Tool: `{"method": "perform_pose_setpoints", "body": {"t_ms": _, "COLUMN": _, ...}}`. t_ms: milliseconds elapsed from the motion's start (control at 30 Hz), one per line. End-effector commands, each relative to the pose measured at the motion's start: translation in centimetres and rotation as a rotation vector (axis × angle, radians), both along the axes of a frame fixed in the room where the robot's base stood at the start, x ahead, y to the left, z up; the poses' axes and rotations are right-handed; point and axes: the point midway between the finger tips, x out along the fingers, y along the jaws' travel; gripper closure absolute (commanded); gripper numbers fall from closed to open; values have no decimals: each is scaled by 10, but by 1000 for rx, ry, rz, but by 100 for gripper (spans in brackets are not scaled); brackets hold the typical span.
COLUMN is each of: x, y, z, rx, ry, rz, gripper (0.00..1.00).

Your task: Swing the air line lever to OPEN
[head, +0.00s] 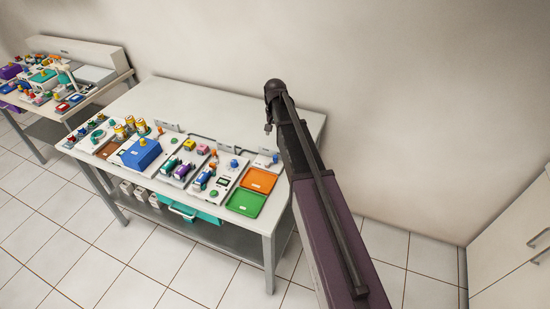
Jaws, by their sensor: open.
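The air line lever is too small to single out for certain. A small white panel with a blue part (275,158) stands at the back right of the row on the near table, and another blue knob (234,163) stands left of it. I cannot tell whether either is the lever, and no OPEN mark is readable. My arm rises from the lower right, and my gripper (267,129) hangs small and dark at its end, over the back right of the table in the picture. It is open and appears empty, apart from the panels.
The near table (190,98) carries an orange tray (259,180), a green tray (246,203), a blue box (139,153) and several panels with coloured knobs. Its back strip is bare. A second cluttered table (115,86) stands at the far left. A white cabinet (515,245) is at the right.

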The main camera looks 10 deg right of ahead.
Motion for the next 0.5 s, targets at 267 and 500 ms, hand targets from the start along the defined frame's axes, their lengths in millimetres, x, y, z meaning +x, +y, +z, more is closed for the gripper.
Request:
{"method": "perform_pose_setpoints", "body": {"t_ms": 267, "x": 0, "y": 0, "z": -11, "rx": 0, "ry": 0, "rz": 0, "gripper": 37}}
{"method": "perform_pose_setpoints", "body": {"t_ms": 500, "x": 0, "y": 0, "z": -28, "rx": 0, "ry": 0, "rz": 0, "gripper": 37}}
